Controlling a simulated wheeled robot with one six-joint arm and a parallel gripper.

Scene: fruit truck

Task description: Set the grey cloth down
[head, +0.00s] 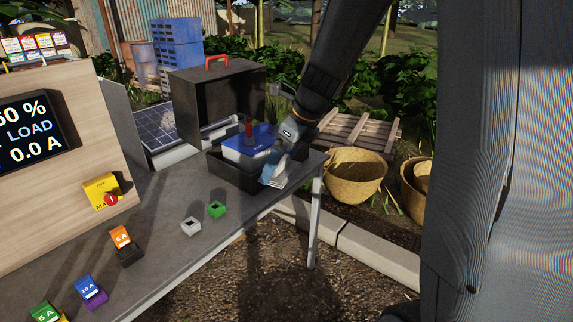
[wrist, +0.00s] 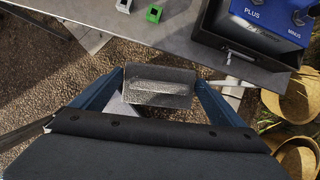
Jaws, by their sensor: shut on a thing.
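My gripper (head: 276,172) is near the right edge of the grey table (head: 165,215), beside the black case. In the wrist view its two blue fingers (wrist: 160,82) are shut on the grey cloth (wrist: 160,92), which spans between them as a flat, roughly rectangular piece. There the cloth shows against the gravel, just outside the table's edge. In the head view a pale patch at the fingertips looks like the cloth, but it is small and partly hidden by the fingers. I cannot tell how high it is above the table.
The open black case (head: 235,172) holds a blue battery (head: 248,142) close to my gripper. A grey block (head: 191,226) and a green block (head: 216,209) lie on the table. Woven baskets (head: 354,180) and a wooden pallet (head: 360,130) are beyond. The table's middle is mostly clear.

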